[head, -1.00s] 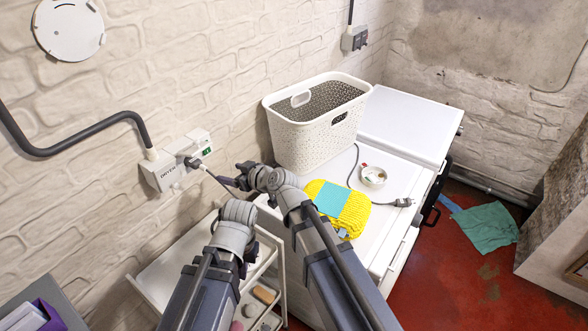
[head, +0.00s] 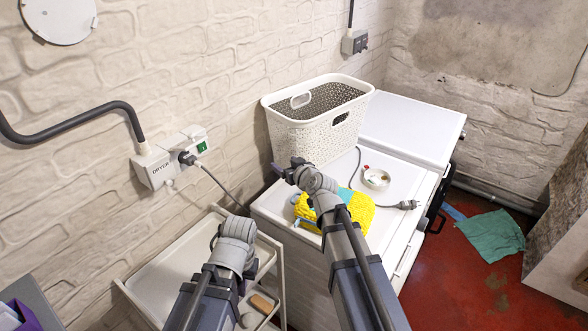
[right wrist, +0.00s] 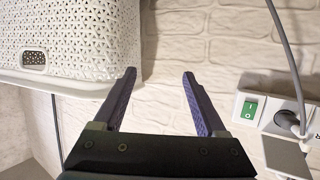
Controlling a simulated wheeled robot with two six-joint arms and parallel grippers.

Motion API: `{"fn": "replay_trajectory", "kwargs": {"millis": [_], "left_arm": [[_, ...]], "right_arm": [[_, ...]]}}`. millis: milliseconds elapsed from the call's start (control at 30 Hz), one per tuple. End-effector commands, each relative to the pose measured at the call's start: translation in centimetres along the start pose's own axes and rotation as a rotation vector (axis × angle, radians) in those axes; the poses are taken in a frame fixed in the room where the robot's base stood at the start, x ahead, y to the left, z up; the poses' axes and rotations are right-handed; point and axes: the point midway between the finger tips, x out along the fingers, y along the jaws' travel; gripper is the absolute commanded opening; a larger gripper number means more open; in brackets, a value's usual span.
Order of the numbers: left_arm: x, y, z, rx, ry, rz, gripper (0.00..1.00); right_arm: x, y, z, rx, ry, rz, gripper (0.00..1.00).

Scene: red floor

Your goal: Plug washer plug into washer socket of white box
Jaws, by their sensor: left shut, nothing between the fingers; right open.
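The white box (head: 165,168) on the left wall reads "DRYER", has a green switch, and shows in the right wrist view (right wrist: 244,107). A dark plug (head: 187,158) sits in it; its cord runs down right. No "washer" label is legible. Another grey plug (head: 408,205) lies loose on the white machine top, on a cord from behind the basket. My right gripper (head: 287,167) is open and empty in front of the basket; its spread fingers show in the right wrist view (right wrist: 160,80). My left gripper (head: 213,242) is shut and low over the cart, fingers mostly hidden by its wrist.
A white laundry basket (head: 318,130) stands on the white machine (head: 395,150). A white cart (head: 165,270) stands below the wall box. A grey box (head: 354,42) is further along the wall.

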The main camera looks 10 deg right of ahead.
Motion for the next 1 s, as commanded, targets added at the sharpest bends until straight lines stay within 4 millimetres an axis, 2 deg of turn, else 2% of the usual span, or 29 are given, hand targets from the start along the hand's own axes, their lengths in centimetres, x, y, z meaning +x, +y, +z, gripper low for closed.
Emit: {"fn": "replay_trajectory", "kwargs": {"millis": [200,400,867,967,1000], "left_arm": [[0.9,0.1,-0.1,0.000,0.000,0.000,0.00],[1.0,0.1,-0.1,0.000,0.000,0.000,0.00],[1.0,0.1,-0.1,0.000,0.000,0.000,0.00],[1.0,0.1,-0.1,-0.002,0.000,0.000,0.00],[1.0,0.1,-0.1,-0.002,0.000,0.000,0.00]], "right_arm": [[0.1,2.1,0.7,0.016,0.012,0.042,0.74],[0.1,2.6,0.8,0.019,0.015,0.053,0.74],[0.1,2.6,0.7,0.019,0.016,0.053,0.74],[0.0,1.8,1.3,0.016,-0.007,0.034,0.74],[-0.1,0.8,1.9,0.014,-0.035,0.013,0.74]]}}
